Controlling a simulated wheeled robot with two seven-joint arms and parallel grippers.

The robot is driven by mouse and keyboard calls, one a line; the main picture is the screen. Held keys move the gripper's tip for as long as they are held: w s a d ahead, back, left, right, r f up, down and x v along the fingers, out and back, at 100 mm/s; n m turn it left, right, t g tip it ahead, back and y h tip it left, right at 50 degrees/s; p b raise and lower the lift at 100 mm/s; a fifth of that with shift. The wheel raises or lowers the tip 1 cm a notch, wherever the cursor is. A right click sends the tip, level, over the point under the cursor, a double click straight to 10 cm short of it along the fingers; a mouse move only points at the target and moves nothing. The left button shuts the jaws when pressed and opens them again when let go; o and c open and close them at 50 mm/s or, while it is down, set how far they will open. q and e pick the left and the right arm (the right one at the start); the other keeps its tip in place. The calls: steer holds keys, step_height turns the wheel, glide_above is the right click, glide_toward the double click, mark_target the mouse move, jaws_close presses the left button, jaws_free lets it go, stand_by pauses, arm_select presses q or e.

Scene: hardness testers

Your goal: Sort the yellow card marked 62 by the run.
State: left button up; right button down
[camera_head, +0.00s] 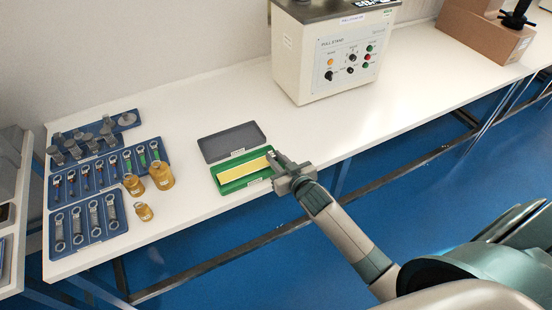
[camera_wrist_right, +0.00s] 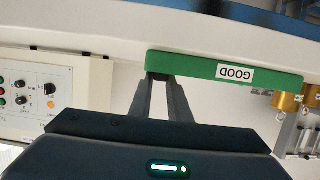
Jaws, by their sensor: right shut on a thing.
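The yellow card (camera_head: 245,171) lies flat in or just over the green tray (camera_head: 224,190); its number cannot be read. The green tray also shows in the right wrist view (camera_wrist_right: 195,65), with a GOOD label on its side. My right gripper (camera_head: 274,160) is at the tray's right end, shut on the right end of the card. Its fingertips also show in the right wrist view (camera_wrist_right: 160,78), at one end of the tray, where the card is hidden. A grey tray (camera_head: 230,142) sits empty just behind the green one. My left gripper is not in view.
Blue racks (camera_head: 85,222) with small metal parts fill the left of the white table (camera_head: 195,105). Brass weights (camera_head: 160,175) stand between them and the trays. A control box (camera_head: 330,55) stands behind on the right. The table's front edge is close to the green tray.

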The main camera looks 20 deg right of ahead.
steer(key=shift+s+f, duration=0.35)
steer(key=shift+f, duration=0.15)
stand_by(0.4)
steer(key=c, duration=1.6)
jaws_free()
steer(key=shift+s, duration=0.15)
steer(key=shift+s+r, duration=0.2)
steer(key=shift+s, duration=0.4)
steer(key=b+v, duration=0.1)
steer(key=v, duration=0.9)
steer(key=r+b+v, duration=0.1)
steer(key=v, duration=0.4)
steer(key=shift+s+a+r+b, duration=0.1)
steer(key=shift+s+r+b, duration=0.05)
steer(key=shift+s+b, duration=0.15)
